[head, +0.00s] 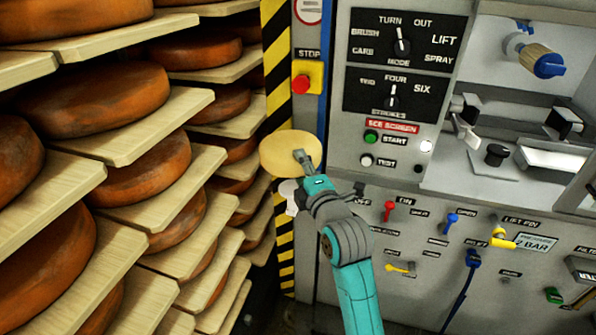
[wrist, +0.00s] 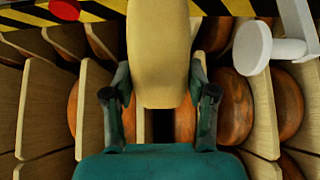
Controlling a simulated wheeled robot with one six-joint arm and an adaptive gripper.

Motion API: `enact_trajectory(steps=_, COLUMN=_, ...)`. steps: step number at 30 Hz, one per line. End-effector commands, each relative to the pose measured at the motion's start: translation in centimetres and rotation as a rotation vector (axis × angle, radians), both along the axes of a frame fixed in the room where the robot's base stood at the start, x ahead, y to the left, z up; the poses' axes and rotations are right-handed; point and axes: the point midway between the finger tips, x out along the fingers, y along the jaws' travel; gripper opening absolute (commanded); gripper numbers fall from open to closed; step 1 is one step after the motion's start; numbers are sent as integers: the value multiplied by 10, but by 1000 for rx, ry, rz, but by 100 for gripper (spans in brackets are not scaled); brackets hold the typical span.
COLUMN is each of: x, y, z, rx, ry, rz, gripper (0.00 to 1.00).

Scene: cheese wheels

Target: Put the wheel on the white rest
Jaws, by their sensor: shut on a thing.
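A pale yellow wheel (head: 283,150) is held up in front of the striped post in the head view. My gripper (head: 303,158) is shut on it by its near edge. In the wrist view the wheel (wrist: 160,40) fills the gap between the two fingers. The white rest (head: 288,190) shows just below the wheel in the head view, partly hidden by the wheel and my arm. In the wrist view the white rest (wrist: 251,47) is a round white pad with a stem, to the right of the wheel and apart from it.
Racks of orange-brown cheese wheels (head: 120,97) on wooden shelves (head: 60,200) fill the left. A grey machine panel (head: 400,225) with knobs and levers stands on the right. A red stop button (head: 301,84) is above the held wheel, beside the yellow-black striped post (head: 276,60).

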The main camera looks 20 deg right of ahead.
Motion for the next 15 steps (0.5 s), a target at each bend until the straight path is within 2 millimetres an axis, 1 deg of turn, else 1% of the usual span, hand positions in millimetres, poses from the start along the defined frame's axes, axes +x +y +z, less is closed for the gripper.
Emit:
enact_trajectory(steps=3, x=-1, y=0, z=-18, rx=0, ry=-2, rz=0, gripper=0)
enact_trajectory(steps=7, x=-1, y=0, z=-34, rx=1, ry=-5, rz=0, gripper=0)
enact_trajectory(steps=9, x=-1, y=0, z=-40, rx=1, ry=-6, rz=0, gripper=0)
enact_trajectory(steps=15, x=0, y=0, z=-48, rx=1, ry=-6, rz=0, gripper=0)
